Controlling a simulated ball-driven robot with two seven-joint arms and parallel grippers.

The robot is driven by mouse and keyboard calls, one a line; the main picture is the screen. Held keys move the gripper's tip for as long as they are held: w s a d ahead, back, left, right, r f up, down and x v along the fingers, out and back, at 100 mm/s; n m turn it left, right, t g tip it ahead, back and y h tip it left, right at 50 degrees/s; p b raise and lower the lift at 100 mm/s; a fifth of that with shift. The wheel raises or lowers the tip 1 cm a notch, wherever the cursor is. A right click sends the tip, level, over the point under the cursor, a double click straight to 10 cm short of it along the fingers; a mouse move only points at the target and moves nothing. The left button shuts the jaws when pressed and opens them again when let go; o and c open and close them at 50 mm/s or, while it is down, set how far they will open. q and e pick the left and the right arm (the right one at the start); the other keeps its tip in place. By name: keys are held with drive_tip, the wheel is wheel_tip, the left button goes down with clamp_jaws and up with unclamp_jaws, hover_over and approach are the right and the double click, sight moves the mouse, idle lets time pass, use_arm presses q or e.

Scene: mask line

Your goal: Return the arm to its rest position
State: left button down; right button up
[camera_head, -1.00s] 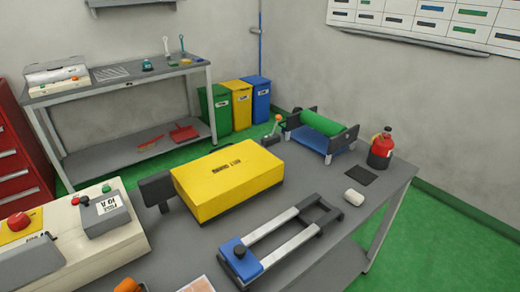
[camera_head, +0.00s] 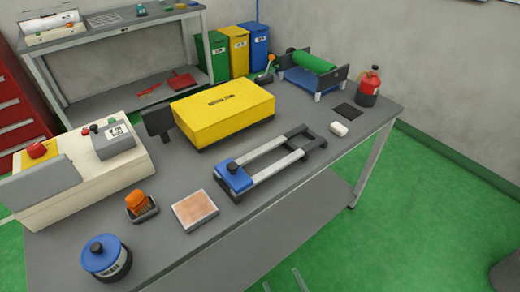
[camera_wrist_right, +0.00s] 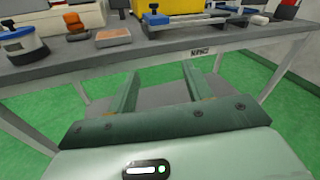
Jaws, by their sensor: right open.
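My right gripper (camera_wrist_right: 161,85) shows in the right wrist view with its two green fingers spread apart and nothing between them. It is in front of the table's near edge, and the table's lower shelf shows behind the fingers. In the head view only its fingertips (camera_head: 286,281) show, at the bottom edge, clear of the table (camera_head: 290,203). My left gripper is not in either view.
On the table stand a yellow box (camera_head: 222,112), a blue-handled slide frame (camera_head: 270,163), a blue-lidded pot (camera_head: 105,258), a tan block (camera_head: 195,209), a cream machine (camera_head: 85,165) and a red bottle (camera_head: 369,86).

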drive_tip(key=s+d+f+n+g+h, duration=0.15)
drive_tip(key=d+f+n+g, duration=0.25)
drive_tip(key=d+f+n, duration=0.8)
drive_tip(key=s+d+f+n+g+h, duration=0.1)
drive_tip(key=s+d+f+n+g, duration=0.2)
drive_tip(key=d+f+n, duration=1)
drive_tip(key=s+d+f+n+g+h, duration=0.1)
drive_tip(key=s+d+n+g+h, duration=0.2)
drive_tip(key=s+d, duration=0.55)
drive_tip(key=s+d+f+n+g+h, duration=0.25)
drive_tip(key=s+d+n, duration=0.2)
drive_tip(key=d, duration=0.75)
drive_tip(key=s+d+f+n+g+h, duration=0.1)
drive_tip(key=s+d+n+g+h, duration=0.2)
drive_tip(key=s+d, duration=0.55)
drive_tip(key=s+a+f+y, duration=0.1)
drive_tip(key=a+f, duration=0.2)
drive_tip(key=a, duration=0.8)
drive_tip(key=s+a+f+m+y, duration=0.1)
drive_tip(key=a+f+y, duration=0.1)
drive_tip(key=a, duration=0.9)
drive_tip(key=s+a+f+m+y, duration=0.1)
drive_tip(key=a+f, duration=0.3)
drive_tip(key=a, duration=0.8)
drive_tip(key=shift+s+y, duration=0.6)
drive_tip(key=shift+g, duration=0.25)
